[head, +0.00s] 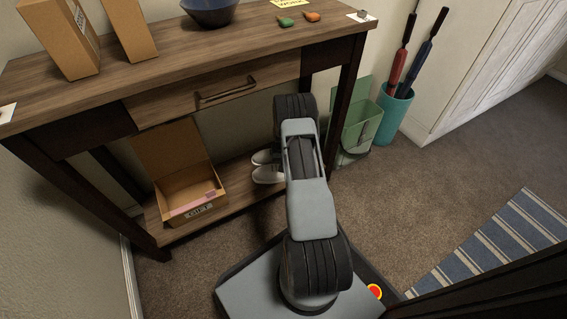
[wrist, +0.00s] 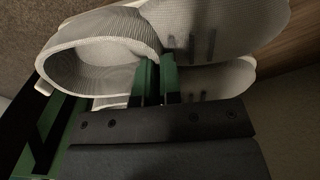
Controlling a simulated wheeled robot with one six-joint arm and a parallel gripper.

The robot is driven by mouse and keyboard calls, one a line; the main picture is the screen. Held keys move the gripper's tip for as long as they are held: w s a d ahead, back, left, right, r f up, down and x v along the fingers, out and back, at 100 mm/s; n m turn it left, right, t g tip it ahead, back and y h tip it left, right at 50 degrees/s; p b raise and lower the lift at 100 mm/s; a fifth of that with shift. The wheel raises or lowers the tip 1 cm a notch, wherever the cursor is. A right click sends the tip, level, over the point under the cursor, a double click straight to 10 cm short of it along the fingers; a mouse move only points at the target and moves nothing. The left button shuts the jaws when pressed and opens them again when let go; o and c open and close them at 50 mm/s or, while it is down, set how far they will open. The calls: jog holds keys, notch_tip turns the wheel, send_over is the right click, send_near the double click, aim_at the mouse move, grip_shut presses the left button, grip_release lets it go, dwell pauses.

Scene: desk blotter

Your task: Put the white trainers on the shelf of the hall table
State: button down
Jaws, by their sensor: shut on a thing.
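The white trainers (head: 268,174) show in the head view just left of my arm, at the lower shelf (head: 240,188) of the hall table. My arm covers part of them, and I cannot tell whether they touch the shelf. In the wrist view the pale, mesh-textured trainers (wrist: 215,30) fill the top, with one shoe's opening at the left. My gripper (wrist: 155,75) has its green fingers close together on the trainers, near the middle of the pair. The gripper is hidden behind my arm in the head view.
An open cardboard box (head: 192,195) stands on the shelf's left part. A green bin (head: 358,130) and a teal umbrella stand (head: 394,115) stand right of the table. The tabletop (head: 180,65) holds boxes and a bowl (head: 209,12). Carpet is clear before the striped rug (head: 500,250).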

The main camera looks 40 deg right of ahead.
jog(key=c, duration=1.3)
grip_release()
jog(key=shift+f, duration=0.1)
jog(key=shift+r+p, duration=1.8)
jog(key=shift+r, duration=2.1)
